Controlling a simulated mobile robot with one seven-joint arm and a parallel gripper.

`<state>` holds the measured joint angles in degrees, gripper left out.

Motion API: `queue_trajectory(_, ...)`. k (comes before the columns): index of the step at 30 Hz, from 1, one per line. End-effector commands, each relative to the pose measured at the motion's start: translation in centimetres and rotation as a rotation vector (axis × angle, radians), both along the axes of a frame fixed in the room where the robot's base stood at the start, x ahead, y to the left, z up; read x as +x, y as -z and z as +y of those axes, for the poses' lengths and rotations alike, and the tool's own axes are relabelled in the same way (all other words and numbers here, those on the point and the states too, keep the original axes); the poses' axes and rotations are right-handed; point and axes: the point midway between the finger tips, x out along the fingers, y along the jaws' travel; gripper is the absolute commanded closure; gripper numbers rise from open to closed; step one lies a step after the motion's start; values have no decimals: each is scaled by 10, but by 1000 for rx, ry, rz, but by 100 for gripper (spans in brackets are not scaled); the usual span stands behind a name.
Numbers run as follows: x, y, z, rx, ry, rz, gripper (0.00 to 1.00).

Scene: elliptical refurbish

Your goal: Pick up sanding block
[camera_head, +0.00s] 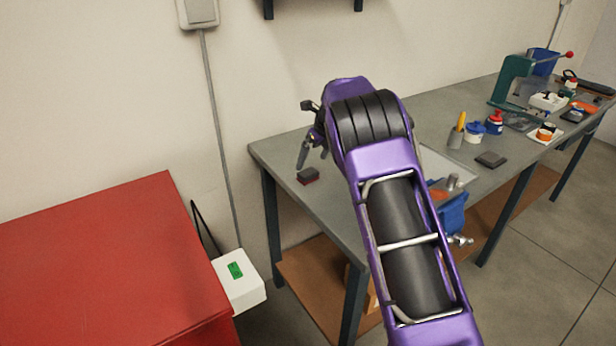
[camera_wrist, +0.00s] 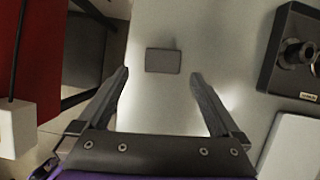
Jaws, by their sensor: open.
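The sanding block, a small block with a dark top and a red lower part (camera_head: 308,175), lies on the grey workbench near its left end. In the wrist view its dark rectangular top (camera_wrist: 163,60) shows just beyond the fingertips and sideways between them. My gripper (camera_head: 308,160) is open and empty, pointing down over the bench beside the block in the head view. Both fingers (camera_wrist: 160,76) show spread apart in the wrist view. The gap in height between fingers and block is hard to tell.
A black device with round knobs (camera_wrist: 297,52) and a pale plate (camera_wrist: 292,145) lie to the right in the wrist view. A red cabinet (camera_head: 110,270) and a white box (camera_head: 240,283) stand left of the workbench (camera_head: 285,152). Cups, bottles and tools crowd its far right.

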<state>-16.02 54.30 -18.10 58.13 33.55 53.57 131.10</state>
Motion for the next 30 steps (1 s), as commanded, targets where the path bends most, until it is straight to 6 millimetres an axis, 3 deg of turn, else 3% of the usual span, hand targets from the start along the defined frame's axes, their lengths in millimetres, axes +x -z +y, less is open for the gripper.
queue_trajectory(8, 7, 20, 4, -1, -1, 1, 0)
queue_trajectory(18, 21, 60, 11, 0, -1, -2, 0)
queue_trajectory(26, 22, 61, 12, 0, -1, -2, 0)
queue_trajectory(30, 22, 61, 12, 0, -1, -2, 25)
